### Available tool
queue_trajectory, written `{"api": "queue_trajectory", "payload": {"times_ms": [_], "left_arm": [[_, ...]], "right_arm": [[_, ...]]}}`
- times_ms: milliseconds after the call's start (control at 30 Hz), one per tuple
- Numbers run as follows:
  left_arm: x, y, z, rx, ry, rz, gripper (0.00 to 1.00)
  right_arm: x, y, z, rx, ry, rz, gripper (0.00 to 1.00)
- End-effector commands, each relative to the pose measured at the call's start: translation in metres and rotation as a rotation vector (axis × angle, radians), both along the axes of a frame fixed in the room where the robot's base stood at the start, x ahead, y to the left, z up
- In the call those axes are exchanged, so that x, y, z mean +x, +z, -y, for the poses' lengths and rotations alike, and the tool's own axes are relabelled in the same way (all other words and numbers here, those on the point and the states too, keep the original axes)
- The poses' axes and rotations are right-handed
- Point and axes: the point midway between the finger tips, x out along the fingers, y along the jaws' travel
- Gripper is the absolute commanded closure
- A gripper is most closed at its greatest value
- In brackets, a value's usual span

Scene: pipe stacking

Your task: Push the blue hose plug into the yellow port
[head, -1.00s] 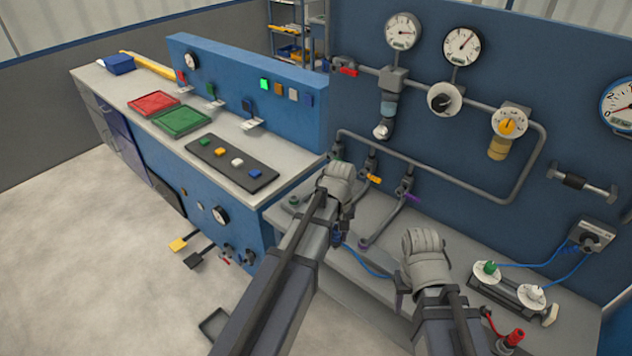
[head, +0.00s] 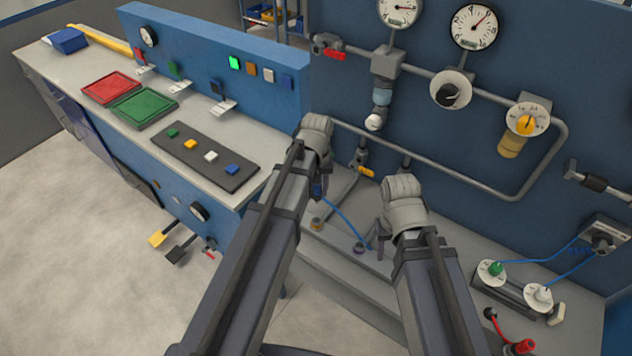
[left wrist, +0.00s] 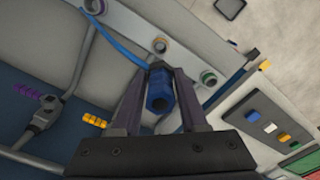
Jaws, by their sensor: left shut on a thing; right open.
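The blue hose plug (left wrist: 160,92) is between the fingers of my left gripper (left wrist: 158,100), which is shut on it. In the head view my left gripper (head: 320,188) is above the bench ledge, and only a bit of the plug shows under it. The yellow port (left wrist: 160,44) is a ringed opening just beyond the plug in the left wrist view, apart from it. It also shows in the head view (head: 317,225), below my left gripper. My right gripper (head: 381,240) is open near the purple port (head: 359,248); its fingers are partly hidden.
A blue hose (head: 345,222) runs from the plug toward my right gripper. The green-ringed port (left wrist: 208,78) lies on the other side of the yellow one from the purple port. A yellow lever (head: 366,171) and pipes stand behind. The blue console (head: 290,90) is at the left.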

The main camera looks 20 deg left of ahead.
Motion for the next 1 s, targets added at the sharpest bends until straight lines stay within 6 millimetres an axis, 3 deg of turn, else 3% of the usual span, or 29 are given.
{"api": "queue_trajectory", "payload": {"times_ms": [367,1000], "left_arm": [[0.000,-0.010,0.000,0.000,-0.008,0.000,1.00],[0.000,-0.085,0.000,0.000,-0.007,0.000,1.00]], "right_arm": [[0.000,-0.010,0.000,0.000,0.000,0.000,0.50],[0.001,-0.085,0.000,0.000,-0.002,0.000,0.50]]}}
